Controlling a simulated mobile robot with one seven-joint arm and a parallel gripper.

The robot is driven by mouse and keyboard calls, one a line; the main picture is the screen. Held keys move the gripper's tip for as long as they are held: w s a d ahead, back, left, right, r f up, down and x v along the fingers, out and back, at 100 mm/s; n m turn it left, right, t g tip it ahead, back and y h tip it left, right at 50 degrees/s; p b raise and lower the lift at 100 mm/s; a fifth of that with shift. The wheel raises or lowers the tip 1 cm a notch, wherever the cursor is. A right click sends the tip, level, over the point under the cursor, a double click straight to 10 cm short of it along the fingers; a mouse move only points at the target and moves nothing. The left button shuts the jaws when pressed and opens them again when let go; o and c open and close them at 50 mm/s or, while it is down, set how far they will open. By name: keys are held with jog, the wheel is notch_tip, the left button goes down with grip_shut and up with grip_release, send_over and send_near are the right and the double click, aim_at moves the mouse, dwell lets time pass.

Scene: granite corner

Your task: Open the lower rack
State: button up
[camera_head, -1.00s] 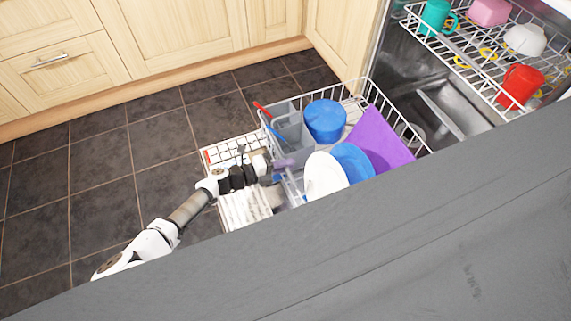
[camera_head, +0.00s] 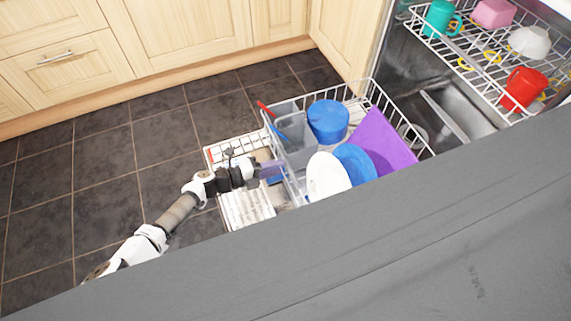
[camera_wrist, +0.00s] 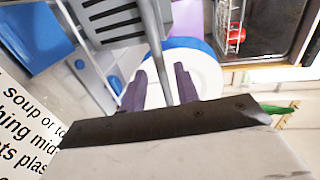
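The lower rack (camera_head: 375,84) is a white wire basket, pulled well out over the lowered dishwasher door (camera_head: 214,156). It holds a grey cutlery basket (camera_head: 298,150), a blue bowl (camera_head: 328,122), a white plate (camera_head: 325,178), a blue plate (camera_head: 356,163) and a purple board (camera_head: 385,142). My gripper (camera_head: 271,170) is at the rack's outer left side, beside the cutlery basket. In the wrist view, the two purple fingers of my gripper (camera_wrist: 160,70) are apart, one on each side of a grey bar. Gaps show beside the bar; contact is not visible.
The upper rack (camera_head: 462,70) holds a red cup (camera_head: 523,87), a teal mug (camera_head: 440,18), a white bowl (camera_head: 530,42) and a pink item. A grey counter (camera_head: 330,240) covers the foreground. Wooden cabinets (camera_head: 180,40) stand behind. Dark tiled floor (camera_head: 105,170) is clear at left.

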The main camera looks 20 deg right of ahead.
jog(key=a+r, duration=0.1)
jog(key=a, duration=0.7)
jog(key=shift+s+a+r+p, duration=0.2)
jog(key=shift+a+r+p, duration=0.1)
jog(key=shift+a+r, duration=0.1)
